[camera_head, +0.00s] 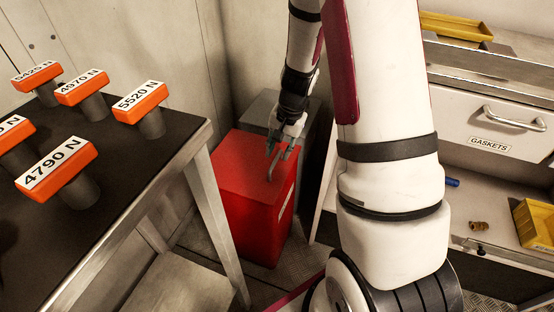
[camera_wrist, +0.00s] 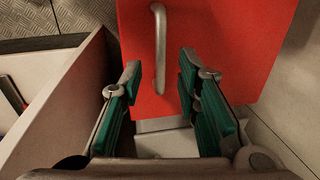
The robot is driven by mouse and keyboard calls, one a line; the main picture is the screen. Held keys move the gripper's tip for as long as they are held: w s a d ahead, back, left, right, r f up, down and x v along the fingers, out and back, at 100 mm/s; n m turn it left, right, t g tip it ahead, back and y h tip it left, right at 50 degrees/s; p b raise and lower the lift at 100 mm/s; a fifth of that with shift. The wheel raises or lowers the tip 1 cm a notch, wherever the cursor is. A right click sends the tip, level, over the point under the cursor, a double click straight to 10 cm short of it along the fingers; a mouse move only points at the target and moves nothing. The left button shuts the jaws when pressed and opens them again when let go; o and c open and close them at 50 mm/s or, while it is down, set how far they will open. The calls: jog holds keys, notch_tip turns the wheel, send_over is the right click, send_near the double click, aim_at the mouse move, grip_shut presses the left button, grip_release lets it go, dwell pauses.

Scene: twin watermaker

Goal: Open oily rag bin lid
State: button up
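The oily rag bin is a red box (camera_head: 254,192) on the floor between the dark table and the drawer unit. Its red lid (camera_wrist: 225,50) looks shut and fills the top of the wrist view. A grey bar handle (camera_wrist: 160,45) stands on the lid; it also shows in the head view (camera_head: 274,165). My gripper (camera_head: 281,147) is above the lid near the handle. In the wrist view my gripper (camera_wrist: 158,78) is open, with green-padded fingers apart and the handle's lower end between or just ahead of the tips. Whether they touch it cannot be told.
A grey box (camera_head: 262,112) stands right behind the red bin. A dark table (camera_head: 120,190) with several orange-topped labelled weights is at left. The gaskets drawer (camera_head: 490,145) and a yellow tray (camera_head: 535,222) are at right. My arm hides part of the middle.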

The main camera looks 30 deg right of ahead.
jog(key=shift+w+a+f+b, duration=0.1)
jog(key=shift+f+b, duration=0.1)
jog(key=shift+f, duration=0.45)
jog(key=shift+w+a+f+b, duration=0.1)
jog(key=shift+f+b, duration=0.1)
jog(key=shift+f, duration=0.45)
jog(key=shift+c, duration=0.2)
grip_shut()
jog(key=shift+r, duration=0.1)
